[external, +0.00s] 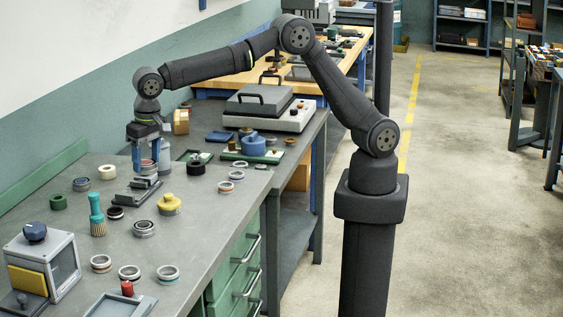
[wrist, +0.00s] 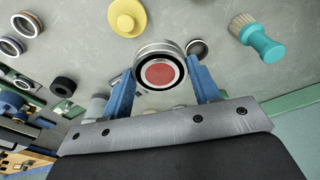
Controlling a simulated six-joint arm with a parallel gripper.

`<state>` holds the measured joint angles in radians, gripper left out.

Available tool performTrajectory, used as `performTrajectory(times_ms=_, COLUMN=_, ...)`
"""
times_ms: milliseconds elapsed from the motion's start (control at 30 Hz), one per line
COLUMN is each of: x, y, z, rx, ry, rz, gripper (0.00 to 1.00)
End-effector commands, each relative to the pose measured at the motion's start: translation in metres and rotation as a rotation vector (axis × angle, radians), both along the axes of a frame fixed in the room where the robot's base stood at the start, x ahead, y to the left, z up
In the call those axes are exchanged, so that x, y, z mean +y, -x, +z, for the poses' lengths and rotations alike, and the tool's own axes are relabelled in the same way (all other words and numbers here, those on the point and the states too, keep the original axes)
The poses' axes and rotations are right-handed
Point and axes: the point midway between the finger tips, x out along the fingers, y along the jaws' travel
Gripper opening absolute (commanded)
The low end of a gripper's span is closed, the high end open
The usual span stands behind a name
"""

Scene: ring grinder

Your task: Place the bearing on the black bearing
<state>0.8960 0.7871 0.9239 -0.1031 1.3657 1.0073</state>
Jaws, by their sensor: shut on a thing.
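The bearing is a silver ring with a black band and a red centre. It sits between the two blue fingers of my gripper (wrist: 162,88) in the wrist view (wrist: 160,73). In the external view my gripper (external: 147,160) points down with the bearing (external: 147,168) between its fingers, above a grey metal fixture (external: 140,190). I cannot tell the exact gap to that fixture. A small dark ring, which may be the black bearing (external: 115,213), lies on the bench beside the teal brush. It shows partly behind one finger in the wrist view (wrist: 196,47).
A yellow knobbed part (external: 169,204), the teal brush (external: 97,215) and several rings lie around the fixture. A black cylinder (external: 196,168) stands to the right. A grey box with a blue knob (external: 40,260) is at the front left. Bare bench (external: 205,225) shows toward the front right.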

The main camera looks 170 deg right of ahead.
Motion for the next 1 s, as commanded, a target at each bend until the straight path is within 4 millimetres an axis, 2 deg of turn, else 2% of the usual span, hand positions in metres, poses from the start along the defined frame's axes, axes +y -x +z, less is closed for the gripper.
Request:
performTrajectory(times_ms=300, x=0.019, y=-0.071, z=-0.044, rx=0.0, ry=0.0, rz=0.004, gripper=0.25)
performTrajectory(times_ms=433, x=0.024, y=-0.091, z=-0.056, rx=-0.001, ry=0.0, rz=0.003, gripper=0.25)
performTrajectory(times_ms=667, x=0.027, y=-0.101, z=-0.067, rx=0.0, ry=0.0, rz=0.0, gripper=0.25)
performTrajectory(times_ms=900, x=0.027, y=-0.101, z=-0.099, rx=0.0, ry=0.0, rz=0.001, gripper=0.25)
performTrajectory(times_ms=1000, x=0.027, y=-0.101, z=-0.103, rx=-0.002, ry=0.002, rz=0.0, gripper=0.25)
